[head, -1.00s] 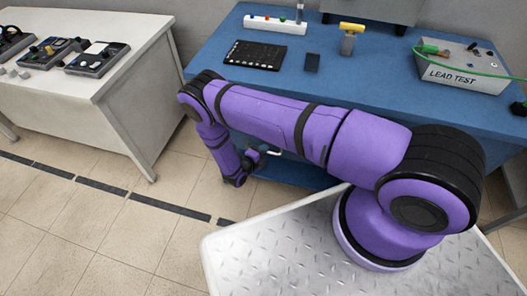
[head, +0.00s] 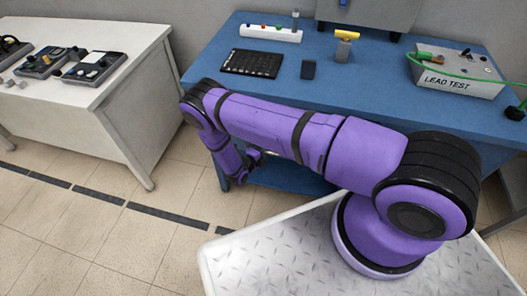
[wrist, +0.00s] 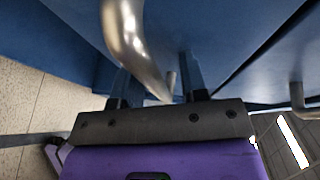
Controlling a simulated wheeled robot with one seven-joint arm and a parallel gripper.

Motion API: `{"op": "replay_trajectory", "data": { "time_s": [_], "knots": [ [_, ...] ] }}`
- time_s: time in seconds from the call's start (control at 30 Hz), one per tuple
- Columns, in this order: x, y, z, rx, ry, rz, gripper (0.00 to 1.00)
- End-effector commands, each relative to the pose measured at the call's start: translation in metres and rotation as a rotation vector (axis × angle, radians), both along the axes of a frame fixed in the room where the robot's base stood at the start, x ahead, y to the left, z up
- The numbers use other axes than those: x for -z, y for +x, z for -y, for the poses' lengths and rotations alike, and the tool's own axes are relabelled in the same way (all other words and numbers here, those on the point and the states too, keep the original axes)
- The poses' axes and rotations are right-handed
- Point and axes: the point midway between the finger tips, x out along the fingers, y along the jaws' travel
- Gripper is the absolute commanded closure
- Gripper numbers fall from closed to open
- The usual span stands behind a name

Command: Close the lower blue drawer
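My gripper (wrist: 158,80) is in the wrist view with its two dark fingers apart against blue drawer fronts. A thick curved metal handle (wrist: 122,28) comes down in front of the fingers, and its end reaches between them. I cannot tell whether the fingers touch it. A second metal handle (wrist: 297,96) shows at the right edge. In the head view, my purple arm reaches down at the left front of the blue bench (head: 385,92) and hides most of its front. A blue surface (head: 285,174) shows below the arm; I cannot tell which drawer it belongs to.
A white table (head: 110,95) with devices stands left, with a floor gap between it and the bench. The bench top holds a lead test box (head: 455,78), a black panel (head: 251,62), a power strip (head: 270,34) and a yellow-topped tool (head: 344,44).

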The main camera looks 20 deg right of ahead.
Motion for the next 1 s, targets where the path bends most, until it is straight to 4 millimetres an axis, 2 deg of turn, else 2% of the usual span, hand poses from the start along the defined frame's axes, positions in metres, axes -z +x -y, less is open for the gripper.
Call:
{"op": "replay_trajectory", "data": {
  "time_s": [0.17, 0.27, 0.7, 1.0],
  "knots": [
    [-0.001, -0.002, -0.004, -0.001, 0.001, 0.0, 0.6],
    [-0.003, -0.007, -0.013, -0.003, 0.001, 0.0, 0.6],
    [-0.017, -0.045, -0.077, -0.002, 0.001, 0.001, 0.6],
    [-0.02, -0.055, -0.091, 0.001, 0.0, 0.0, 0.6]
  ]
}}
